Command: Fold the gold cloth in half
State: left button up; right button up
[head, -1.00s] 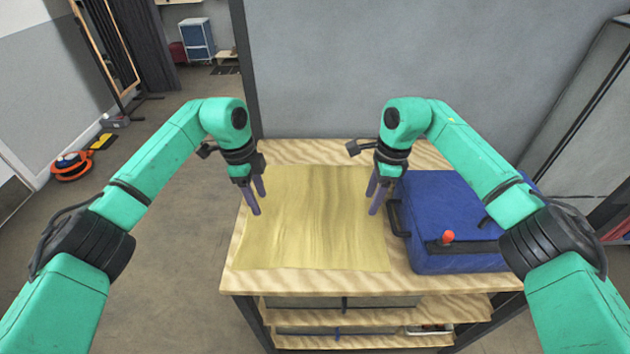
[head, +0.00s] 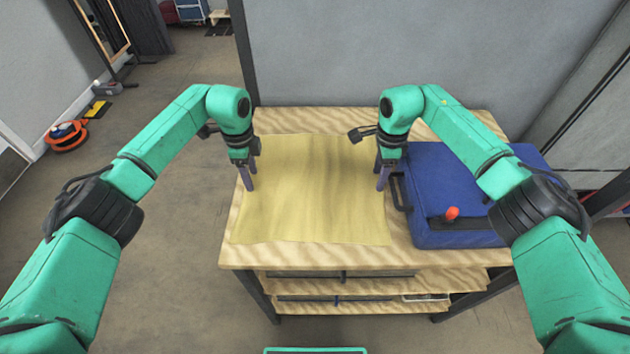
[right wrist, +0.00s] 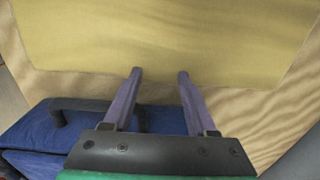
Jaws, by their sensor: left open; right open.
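The gold cloth (head: 314,200) lies flat and spread out on the wooden table top. My left gripper (head: 248,180) is open and empty at the cloth's left edge, in the head view. My right gripper (head: 383,180) is open and empty at the cloth's right edge. In the right wrist view the two fingers of the right gripper (right wrist: 159,75) are apart, with their tips by the edge of the cloth (right wrist: 170,35). I cannot tell whether either gripper touches the cloth.
A grey wall panel (head: 420,50) rises behind the table. Shelves (head: 340,285) lie below.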

pick_arm(q)
jog(key=shift+f+b, duration=0.3)
pick_arm(e)
jog(key=shift+f, duration=0.3)
pick_arm(q)
jog(key=shift+r, duration=0.1)
jog(key=shift+c, duration=0.9)
pick_arm(e)
jog(key=shift+r, duration=0.1)
jog(key=shift+c, duration=0.9)
pick_arm(q)
grip_shut()
pick_arm(e)
grip_shut()
